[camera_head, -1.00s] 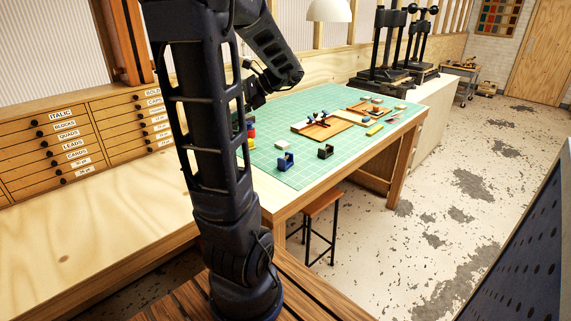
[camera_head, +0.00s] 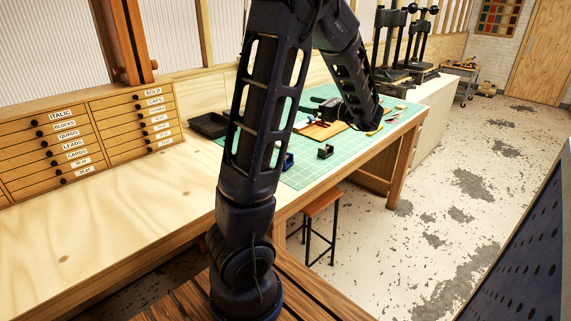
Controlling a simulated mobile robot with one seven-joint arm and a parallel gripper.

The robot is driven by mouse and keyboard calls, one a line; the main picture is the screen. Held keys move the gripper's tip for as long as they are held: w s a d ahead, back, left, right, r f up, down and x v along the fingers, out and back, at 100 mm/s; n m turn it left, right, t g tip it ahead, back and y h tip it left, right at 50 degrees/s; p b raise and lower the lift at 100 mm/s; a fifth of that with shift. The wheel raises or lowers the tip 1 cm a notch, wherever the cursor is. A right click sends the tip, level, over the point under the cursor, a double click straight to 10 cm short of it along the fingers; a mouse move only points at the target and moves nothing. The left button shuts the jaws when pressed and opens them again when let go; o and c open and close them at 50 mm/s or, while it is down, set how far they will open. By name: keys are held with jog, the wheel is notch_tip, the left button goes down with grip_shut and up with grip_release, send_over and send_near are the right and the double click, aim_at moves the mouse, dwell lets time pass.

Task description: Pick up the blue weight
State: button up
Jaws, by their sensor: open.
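A small blue block-like object (camera_head: 288,161), which looks like the blue weight, sits on the green cutting mat (camera_head: 310,173) near its front edge. My arm covers its left part. A similar black object (camera_head: 325,151) stands just to its right. My gripper (camera_head: 318,103) is over the mat, farther back than the blue object and apart from it. It is small, dark and partly hidden by my forearm; it appears open and empty.
A wooden board (camera_head: 316,131) with small parts lies on the mat behind the blue object. A black tray (camera_head: 208,125) stands left of the mat. A stool (camera_head: 322,204) is below the table edge.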

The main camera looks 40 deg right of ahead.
send_near(286, 157)
jog(key=x, duration=0.5)
jog(key=shift+a+r, duration=0.2)
jog(key=shift+a, duration=0.2)
jog(key=shift+d+x, duration=0.2)
jog(key=shift+x, duration=1.1)
jog(key=shift+d+x, duration=0.15)
jog(key=shift+x, duration=1.1)
jog(key=shift+f, duration=0.1)
jog(key=shift+c, duration=0.2)
jog(key=c, duration=1.4)
